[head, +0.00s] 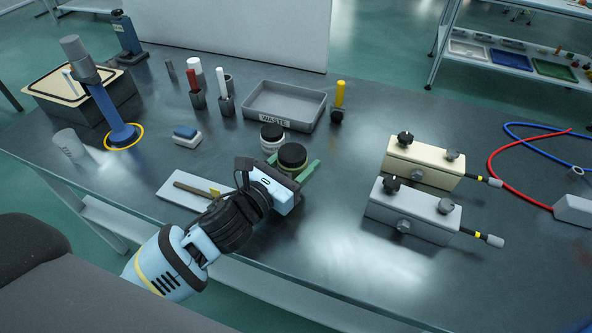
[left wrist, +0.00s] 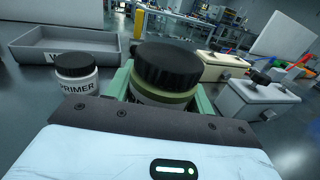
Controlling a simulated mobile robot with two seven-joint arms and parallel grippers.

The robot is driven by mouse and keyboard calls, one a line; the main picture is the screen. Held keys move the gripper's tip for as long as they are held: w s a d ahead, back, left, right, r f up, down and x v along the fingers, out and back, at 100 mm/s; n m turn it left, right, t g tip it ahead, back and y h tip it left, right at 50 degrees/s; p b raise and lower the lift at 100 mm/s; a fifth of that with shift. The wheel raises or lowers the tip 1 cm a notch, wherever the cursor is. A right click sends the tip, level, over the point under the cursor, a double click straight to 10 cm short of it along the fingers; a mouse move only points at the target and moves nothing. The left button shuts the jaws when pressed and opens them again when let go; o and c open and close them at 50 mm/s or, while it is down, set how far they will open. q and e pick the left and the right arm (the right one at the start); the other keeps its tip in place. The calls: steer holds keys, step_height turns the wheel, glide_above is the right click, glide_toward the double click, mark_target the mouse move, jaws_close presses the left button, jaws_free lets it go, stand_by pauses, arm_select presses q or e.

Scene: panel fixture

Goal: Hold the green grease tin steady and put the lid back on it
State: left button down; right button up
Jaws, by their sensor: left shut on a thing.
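The green grease tin (head: 291,166) stands upright on the bench, and it also shows in the left wrist view (left wrist: 160,98). A black ribbed lid (head: 292,154) sits on top of it, level as far as I can see; the left wrist view shows this lid (left wrist: 168,64) close up. I cannot tell whether it is fully tightened. My left gripper (head: 294,168) is shut on the tin, with its green fingers on either side of the body. The lower part of the tin is hidden behind the gripper. My right gripper is not in view.
A white primer jar (left wrist: 76,82) with a black lid stands close beside the tin. A grey waste tray (head: 287,104) is behind. Two valve boxes, one cream (head: 425,160) and one grey (head: 412,210), stand to the right. A white plate (head: 185,202) with a tool lies left.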

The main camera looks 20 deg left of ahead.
mark_target(296, 173)
arm_select(q)
step_height(296, 173, down, 4)
steer(key=shift+w+a+r+b, duration=0.15)
steer(key=shift+r+b, duration=0.1)
steer(key=shift+b, duration=0.2)
steer(key=shift+f, duration=0.1)
steer(key=c, duration=0.6)
jaws_free()
steer(key=shift+o, duration=0.2)
